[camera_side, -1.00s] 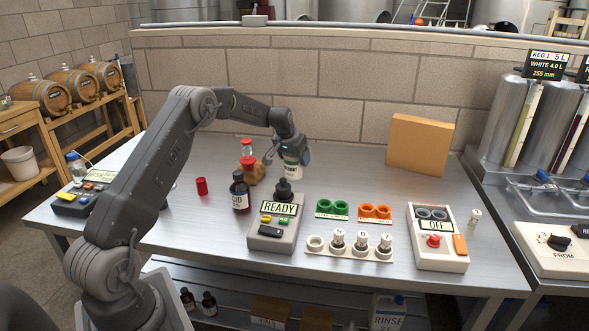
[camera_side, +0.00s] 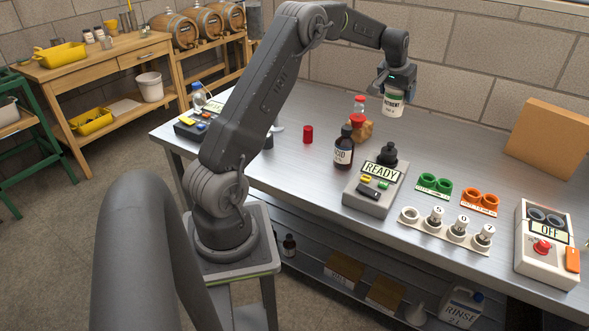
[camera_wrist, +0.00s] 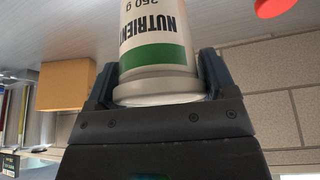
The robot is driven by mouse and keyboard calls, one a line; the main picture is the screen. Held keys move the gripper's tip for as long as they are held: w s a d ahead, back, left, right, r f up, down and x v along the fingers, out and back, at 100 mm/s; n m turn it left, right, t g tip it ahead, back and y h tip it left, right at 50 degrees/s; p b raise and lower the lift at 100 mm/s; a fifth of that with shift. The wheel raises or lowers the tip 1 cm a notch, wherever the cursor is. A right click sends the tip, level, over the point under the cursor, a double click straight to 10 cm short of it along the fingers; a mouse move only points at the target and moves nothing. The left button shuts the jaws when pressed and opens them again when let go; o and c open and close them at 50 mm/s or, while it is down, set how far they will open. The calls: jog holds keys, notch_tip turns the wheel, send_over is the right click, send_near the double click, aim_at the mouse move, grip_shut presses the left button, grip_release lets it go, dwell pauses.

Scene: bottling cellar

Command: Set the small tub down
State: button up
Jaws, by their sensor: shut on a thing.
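The small tub (camera_side: 393,104) is white with a green band and a "NUTRIENT" label. My gripper (camera_side: 397,86) is shut on its top end and holds it upright, apparently a little above the back of the steel table (camera_side: 290,150). In the wrist view the tub (camera_wrist: 155,45) sits between the two fingers (camera_wrist: 155,85), its label upside down in the picture. Its far end runs out of that view, so its underside is hidden.
Table right of the tub looks clear.

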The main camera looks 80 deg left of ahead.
jog(key=s+n+g+y, duration=0.1)
jog(key=s+n+g, duration=0.2)
jog(key=s+n, duration=0.85)
jog(key=s+n+g+y, duration=0.1)
jog(key=s+n+g, duration=0.1)
jog(key=s, duration=1.8)
jog(key=shift+d+f, duration=0.1)
jog(key=shift+f, duration=7.5)
jog(key=shift+f, duration=0.1)
jog(key=o, duration=1)
jog(key=shift+o, duration=0.2)
